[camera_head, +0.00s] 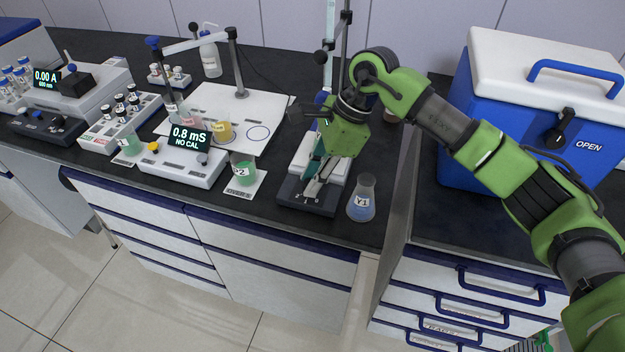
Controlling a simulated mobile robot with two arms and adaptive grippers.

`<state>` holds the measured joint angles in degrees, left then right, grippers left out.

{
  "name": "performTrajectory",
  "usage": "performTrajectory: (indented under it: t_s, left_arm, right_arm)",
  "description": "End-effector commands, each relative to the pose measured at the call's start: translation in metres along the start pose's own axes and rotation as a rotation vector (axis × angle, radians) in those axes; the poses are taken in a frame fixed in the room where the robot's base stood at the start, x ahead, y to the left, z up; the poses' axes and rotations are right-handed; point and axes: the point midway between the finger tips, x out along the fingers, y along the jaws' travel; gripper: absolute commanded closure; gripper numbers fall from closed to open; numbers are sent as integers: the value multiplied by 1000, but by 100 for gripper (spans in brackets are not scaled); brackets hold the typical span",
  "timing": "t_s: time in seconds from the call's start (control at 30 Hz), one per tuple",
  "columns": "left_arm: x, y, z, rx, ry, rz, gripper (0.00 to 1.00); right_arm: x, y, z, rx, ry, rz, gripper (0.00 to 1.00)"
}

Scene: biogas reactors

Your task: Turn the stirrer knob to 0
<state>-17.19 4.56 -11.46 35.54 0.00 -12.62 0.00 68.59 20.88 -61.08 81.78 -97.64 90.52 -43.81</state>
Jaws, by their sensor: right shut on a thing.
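The stirrer (293,193) stands near the front edge of the dark bench, with a pale top and a dark, sloped front panel. Small white marks show on the panel, too small to read. My right gripper (316,183) reaches down over the stirrer from the right, its fingers at the front panel. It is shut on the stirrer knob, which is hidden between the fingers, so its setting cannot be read. My left gripper is not in view.
A flask marked Y1 (362,200) with blue liquid stands close to the right of the stirrer. A green beaker (243,172) and a meter reading 0.8 mS (180,166) are to the left. A blue cool box (500,150) stands at the right. A stand rod rises behind the stirrer.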

Motion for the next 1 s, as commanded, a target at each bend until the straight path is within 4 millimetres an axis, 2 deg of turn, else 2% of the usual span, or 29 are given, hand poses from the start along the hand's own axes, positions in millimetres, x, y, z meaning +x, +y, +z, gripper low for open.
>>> performTrajectory:
  t_s: [0.33,0.37,0.77,0.87,1.0]
  left_arm:
    - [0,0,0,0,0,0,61]
    - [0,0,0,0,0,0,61]
    - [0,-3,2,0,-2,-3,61]
    - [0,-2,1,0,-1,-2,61]
    - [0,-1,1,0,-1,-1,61]
  right_arm:
    - [-1,-1,1,-4,-1,-3,99]
    - [-1,-1,1,-4,-1,-3,71]
    - [-5,-1,0,-2,0,-2,71]
    - [-17,-1,0,-1,0,-4,71]
    - [-46,-2,0,-2,-1,-7,71]
